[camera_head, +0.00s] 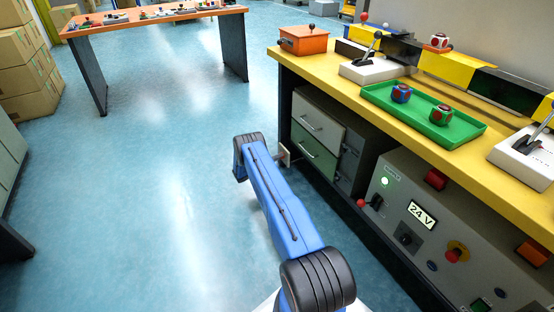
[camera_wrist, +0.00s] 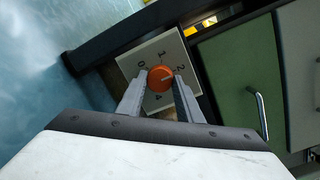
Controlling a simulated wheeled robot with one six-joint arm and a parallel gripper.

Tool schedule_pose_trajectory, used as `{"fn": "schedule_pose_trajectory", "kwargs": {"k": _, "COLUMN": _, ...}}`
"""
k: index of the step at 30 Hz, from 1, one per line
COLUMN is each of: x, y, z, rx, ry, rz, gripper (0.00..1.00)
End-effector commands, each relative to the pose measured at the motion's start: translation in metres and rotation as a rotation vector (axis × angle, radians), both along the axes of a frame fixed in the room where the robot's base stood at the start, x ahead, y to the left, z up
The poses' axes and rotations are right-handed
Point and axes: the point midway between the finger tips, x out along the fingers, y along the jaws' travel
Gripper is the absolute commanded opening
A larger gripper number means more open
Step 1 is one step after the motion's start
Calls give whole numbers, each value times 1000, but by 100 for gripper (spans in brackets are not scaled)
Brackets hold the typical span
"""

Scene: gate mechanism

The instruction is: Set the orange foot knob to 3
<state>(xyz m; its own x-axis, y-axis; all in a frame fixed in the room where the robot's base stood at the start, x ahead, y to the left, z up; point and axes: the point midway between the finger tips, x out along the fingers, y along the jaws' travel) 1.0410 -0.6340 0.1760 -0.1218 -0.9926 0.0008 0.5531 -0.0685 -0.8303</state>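The orange foot knob (camera_wrist: 160,78) sits on a light square plate (camera_wrist: 156,53) in the wrist view. The plate carries the numbers 0, 1, 2 and 4; the place between 2 and 4 is covered by my right finger. A pale mark on the knob points right, roughly toward 2. My gripper (camera_wrist: 162,80) has its two grey fingers apart, one on each side of the knob. I see no clear grip on it, and contact is hard to tell.
Beside the plate are green and grey drawers with handles (camera_head: 314,150). A yellow bench (camera_head: 400,125) above holds levers and a green tray (camera_head: 462,134). A control panel (camera_head: 440,215) is at right. Blue floor (camera_head: 150,200) to the left is clear.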

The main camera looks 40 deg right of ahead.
Motion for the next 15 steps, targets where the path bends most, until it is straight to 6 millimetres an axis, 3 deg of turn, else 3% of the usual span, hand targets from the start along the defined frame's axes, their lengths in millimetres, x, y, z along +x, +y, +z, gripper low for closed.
{"fn": "schedule_pose_trajectory", "kwargs": {"k": 1, "x": 0, "y": 0, "z": 0, "rx": 1, "ry": 0, "rz": 1, "gripper": 18}}
{"fn": "schedule_pose_trajectory", "kwargs": {"k": 2, "x": 0, "y": 0, "z": 0, "rx": 1, "ry": 0, "rz": 1, "gripper": 11}}
{"fn": "schedule_pose_trajectory", "kwargs": {"k": 15, "x": 0, "y": 0, "z": 0, "rx": -16, "ry": -71, "rz": 1, "gripper": 10}}
